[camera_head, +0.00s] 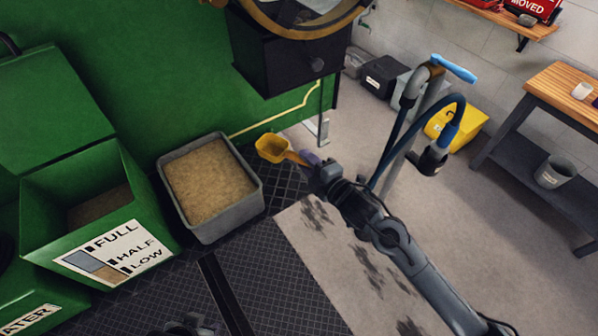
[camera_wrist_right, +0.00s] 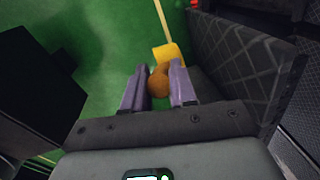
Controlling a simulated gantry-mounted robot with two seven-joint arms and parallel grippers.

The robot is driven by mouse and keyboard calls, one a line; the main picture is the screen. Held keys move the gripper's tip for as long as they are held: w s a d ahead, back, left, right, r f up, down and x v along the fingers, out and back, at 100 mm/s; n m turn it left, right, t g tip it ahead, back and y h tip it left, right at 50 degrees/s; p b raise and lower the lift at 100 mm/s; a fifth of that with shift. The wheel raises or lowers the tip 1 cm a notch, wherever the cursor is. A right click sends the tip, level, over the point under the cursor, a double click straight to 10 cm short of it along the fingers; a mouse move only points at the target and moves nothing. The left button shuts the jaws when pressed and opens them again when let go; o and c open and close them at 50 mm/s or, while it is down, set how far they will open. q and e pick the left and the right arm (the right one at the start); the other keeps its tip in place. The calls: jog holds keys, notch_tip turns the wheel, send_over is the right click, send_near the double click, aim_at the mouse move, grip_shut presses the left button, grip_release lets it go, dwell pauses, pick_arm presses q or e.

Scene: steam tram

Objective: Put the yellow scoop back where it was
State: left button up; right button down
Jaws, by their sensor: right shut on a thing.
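The yellow scoop (camera_head: 271,148) is in the air just right of a grey tub (camera_head: 232,225) filled with sand, in the head view. My right gripper (camera_head: 306,160) is shut on its orange-brown handle. In the right wrist view the handle end is between the two fingers of the right gripper (camera_wrist_right: 158,88), and the yellow scoop (camera_wrist_right: 168,52) shows beyond it. Whether the scoop holds sand is too small to tell. My left gripper (camera_head: 187,326) shows only partly at the bottom edge of the head view, and its jaws cannot be made out.
A green sand box (camera_head: 140,208) marked FULL, HALF, LOW stands open left of the tub, with some sand inside. A black box (camera_head: 290,62) hangs on the green wall above. A bent pipe stand (camera_head: 398,125) with a blue hose rises behind my right arm. A workbench (camera_head: 560,100) stands far right.

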jog(key=shift+w+a+f+b, duration=0.3)
jog(key=shift+w+a+f, duration=0.5)
jog(key=shift+w+a, duration=0.2)
jog(key=shift+s+f+b, duration=0.1)
jog(key=shift+f+b, duration=0.55)
jog(key=shift+f, duration=1.4)
jog(key=shift+f, duration=0.2)
jog(key=c, duration=0.9)
grip_release()
jog(key=shift+r, duration=0.1)
